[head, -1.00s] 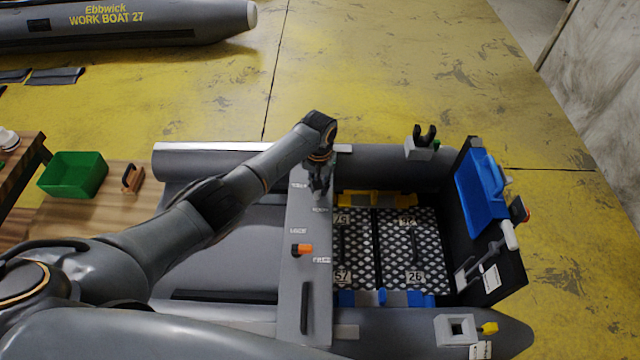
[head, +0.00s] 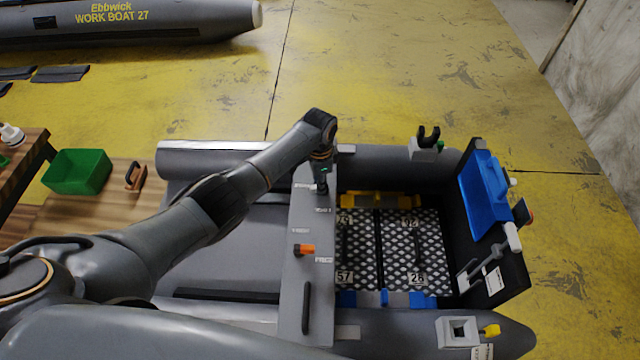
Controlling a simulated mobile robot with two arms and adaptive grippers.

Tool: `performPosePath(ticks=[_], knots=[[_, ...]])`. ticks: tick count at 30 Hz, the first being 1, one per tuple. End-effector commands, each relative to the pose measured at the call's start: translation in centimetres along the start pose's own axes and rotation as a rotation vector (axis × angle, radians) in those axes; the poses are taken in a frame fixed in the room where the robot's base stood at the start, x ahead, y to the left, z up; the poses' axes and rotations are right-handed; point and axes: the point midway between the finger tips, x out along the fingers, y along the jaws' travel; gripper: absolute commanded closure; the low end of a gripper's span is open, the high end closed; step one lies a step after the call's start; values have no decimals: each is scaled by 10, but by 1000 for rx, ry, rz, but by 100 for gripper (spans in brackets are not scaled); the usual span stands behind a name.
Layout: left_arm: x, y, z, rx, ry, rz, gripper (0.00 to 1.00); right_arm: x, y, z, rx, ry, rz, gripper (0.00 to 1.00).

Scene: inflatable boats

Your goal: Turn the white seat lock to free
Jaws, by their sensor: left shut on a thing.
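The grey seat board (head: 310,275) lies across the boat, with small label plates on it. My left gripper (head: 322,190) points down at the board's far end and is shut, its fingers between two label plates. The white seat lock is hidden by the fingers, so its angle cannot be read. What they hold sits where a lock would be. An orange seat lock (head: 304,249) shows nearer to me on the same board, its knob pointing right. My right gripper is out of view.
Right of the board are dark patterned floor panels (head: 416,258) and a yellow part (head: 372,200). A green bin (head: 78,172) and a brown-handled tool (head: 136,176) are on the wooden table at left.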

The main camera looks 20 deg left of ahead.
Motion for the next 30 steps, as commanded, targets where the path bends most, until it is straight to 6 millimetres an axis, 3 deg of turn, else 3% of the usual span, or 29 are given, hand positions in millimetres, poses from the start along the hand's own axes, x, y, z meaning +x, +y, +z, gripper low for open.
performPosePath(ticks=[12, 30], knots=[[0, -4, -1, 265, 2, -3, 100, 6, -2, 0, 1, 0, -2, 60], [-1, -5, -2, 338, 3, -3, 100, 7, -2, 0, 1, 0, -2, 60]])
